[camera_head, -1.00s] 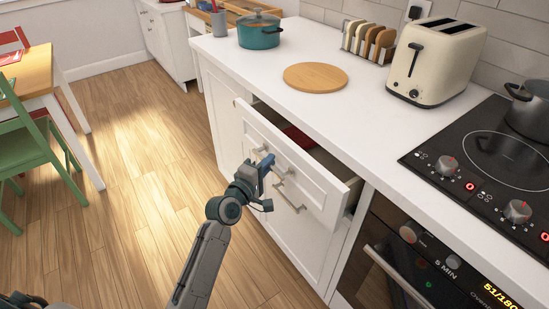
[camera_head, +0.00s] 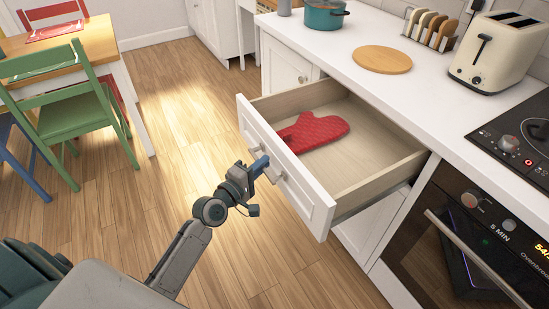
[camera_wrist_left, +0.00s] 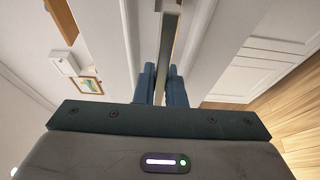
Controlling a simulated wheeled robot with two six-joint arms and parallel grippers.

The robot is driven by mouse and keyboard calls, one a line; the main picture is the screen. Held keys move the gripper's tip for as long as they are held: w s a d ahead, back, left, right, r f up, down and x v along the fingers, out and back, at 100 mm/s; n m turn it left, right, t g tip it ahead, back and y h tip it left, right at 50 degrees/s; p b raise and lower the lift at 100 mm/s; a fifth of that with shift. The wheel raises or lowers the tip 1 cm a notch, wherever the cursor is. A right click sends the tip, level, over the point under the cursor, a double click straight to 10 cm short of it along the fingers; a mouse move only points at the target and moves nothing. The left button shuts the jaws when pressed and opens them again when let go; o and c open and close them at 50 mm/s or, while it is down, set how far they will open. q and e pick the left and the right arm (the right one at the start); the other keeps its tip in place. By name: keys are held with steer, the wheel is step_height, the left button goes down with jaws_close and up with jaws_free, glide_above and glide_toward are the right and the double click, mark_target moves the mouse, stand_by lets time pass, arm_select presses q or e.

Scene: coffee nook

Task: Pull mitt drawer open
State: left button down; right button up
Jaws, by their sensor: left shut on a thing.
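The mitt drawer (camera_head: 291,173) stands far out from the white cabinet, its inside in plain view. A red oven mitt (camera_head: 318,131) lies in the drawer toward its left side, on the bare wooden bottom. My left gripper (camera_head: 260,165) is at the drawer front, shut on the metal drawer handle (camera_head: 272,172). In the left wrist view the two blue fingers (camera_wrist_left: 164,85) close on the handle bar (camera_wrist_left: 168,45) against the white front. My right gripper is not in view.
The white countertop (camera_head: 340,60) above holds a round wooden board (camera_head: 382,60), a teal pot (camera_head: 324,15), a toast rack (camera_head: 431,28) and a toaster (camera_head: 497,50). An oven (camera_head: 470,235) is right of the drawer. A green chair (camera_head: 70,115) stands at left; the floor between is clear.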

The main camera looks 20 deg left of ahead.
arm_select(q)
steer(key=shift+s+a, duration=0.6)
steer(key=shift+s, duration=0.2)
steer(key=shift+s+a, duration=0.6)
steer(key=shift+s, duration=0.2)
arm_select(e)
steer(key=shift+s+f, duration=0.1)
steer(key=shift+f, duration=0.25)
arm_select(q)
steer(key=c, duration=1.5)
jaws_free()
steer(key=v, duration=1)
steer(key=shift+s+a, duration=0.15)
steer(key=shift+s, duration=0.2)
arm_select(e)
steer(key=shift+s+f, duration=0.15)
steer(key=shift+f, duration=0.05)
arm_select(q)
steer(key=shift+f, duration=0.1)
